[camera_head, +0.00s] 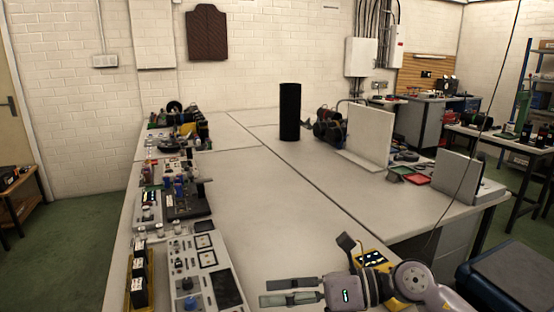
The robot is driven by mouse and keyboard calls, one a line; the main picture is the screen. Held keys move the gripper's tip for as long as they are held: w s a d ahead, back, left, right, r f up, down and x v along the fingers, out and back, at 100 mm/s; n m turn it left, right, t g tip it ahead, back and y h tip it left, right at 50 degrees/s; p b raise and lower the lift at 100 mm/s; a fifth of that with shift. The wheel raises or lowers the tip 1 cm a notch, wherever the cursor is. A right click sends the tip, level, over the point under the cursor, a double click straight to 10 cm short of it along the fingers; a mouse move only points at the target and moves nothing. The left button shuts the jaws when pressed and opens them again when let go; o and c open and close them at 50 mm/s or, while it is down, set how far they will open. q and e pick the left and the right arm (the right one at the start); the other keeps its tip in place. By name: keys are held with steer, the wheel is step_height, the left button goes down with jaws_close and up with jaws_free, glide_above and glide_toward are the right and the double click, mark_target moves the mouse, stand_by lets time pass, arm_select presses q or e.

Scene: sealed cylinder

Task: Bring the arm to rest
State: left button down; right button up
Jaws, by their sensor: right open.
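A tall black cylinder (290,112) stands upright towards the far side of the large light worktable (270,190). My right gripper (262,293) is at the bottom of the view, over the near part of the table. Its two fingers point left and are spread apart, with nothing between them. It is well apart from the cylinder. My right arm reaches in from the bottom right corner. My left gripper is not in view.
Electronic panels and modules (205,270) line the table's left edge. White upright boards (369,137) and small red and green trays (416,179) stand on the right. A yellow device (372,258) is beside my right gripper. The table's middle is clear.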

step_height(320, 180, up, 6)
steer(key=m+t+y, duration=0.4)
steer(key=m+t, duration=0.1)
steer(key=m, duration=0.2)
steer(key=w+d+m+t+h, duration=0.4)
steer(key=d+m+t, duration=0.1)
steer(key=m+t, duration=0.6)
steer(key=s+d+f+m+g+h, duration=0.1)
steer(key=d+f+m+h, duration=0.5)
steer(key=f+m+h, duration=0.3)
steer(key=s+d+f+m+h, duration=0.1)
steer(key=d+f+m+h, duration=0.6)
steer(key=m, duration=0.4)
steer(key=s+d+f+m+g, duration=0.1)
steer(key=s+f+m+g, duration=0.2)
steer(key=s+f+g, duration=0.6)
steer(key=s+d+f+m+g, duration=0.1)
steer(key=s+f+m+g, duration=0.25)
steer(key=s+f, duration=0.9)
steer(key=s+f+g+p, duration=0.1)
steer(key=s+f, duration=0.1)
steer(key=f, duration=0.9)
steer(key=s+f+g, duration=0.1)
steer(key=s+f, duration=0.1)
steer(key=f, duration=0.9)
steer(key=s+d+f+p, duration=0.1)
steer(key=s+d+f, duration=0.2)
steer(key=s+f, duration=1.2)
steer(key=shift+s+n+g, duration=0.45)
steer(key=shift+s, duration=0.5)
